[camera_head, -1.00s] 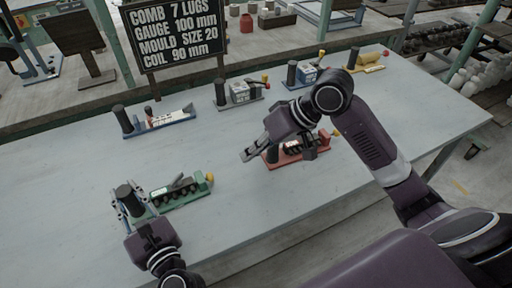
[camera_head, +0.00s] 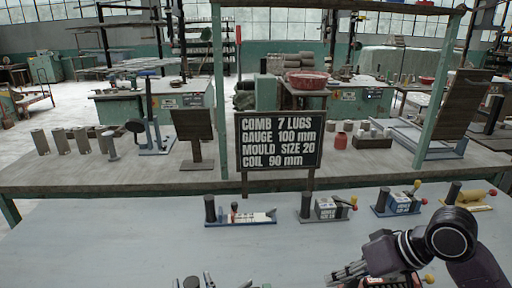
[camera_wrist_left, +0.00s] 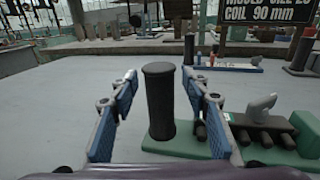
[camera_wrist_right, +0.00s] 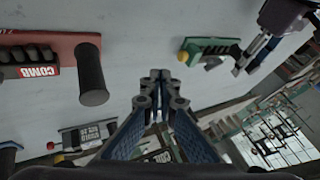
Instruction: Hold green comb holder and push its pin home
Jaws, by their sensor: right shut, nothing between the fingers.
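The green comb holder (camera_wrist_left: 190,145) lies on the pale table with its black post (camera_wrist_left: 159,100) upright. A row of dark rollers (camera_wrist_left: 270,128) and a grey upright tab (camera_wrist_left: 263,104) show beside the post. A yellow knob (camera_wrist_right: 183,56) shows at the holder's end in the right wrist view. My left gripper (camera_wrist_left: 158,78) is open, a finger on each side of the post, with gaps visible. In the head view the holder is mostly cut off at the bottom edge. My right gripper (camera_head: 345,274) is shut and empty, beside the red holder.
The red holder (camera_wrist_right: 88,45) with its black post lies near my right gripper. Blue (camera_head: 240,219), grey (camera_head: 325,217) and other holders stand along the table's back. A black sign (camera_head: 280,141) stands behind them. Table between green and blue holders is clear.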

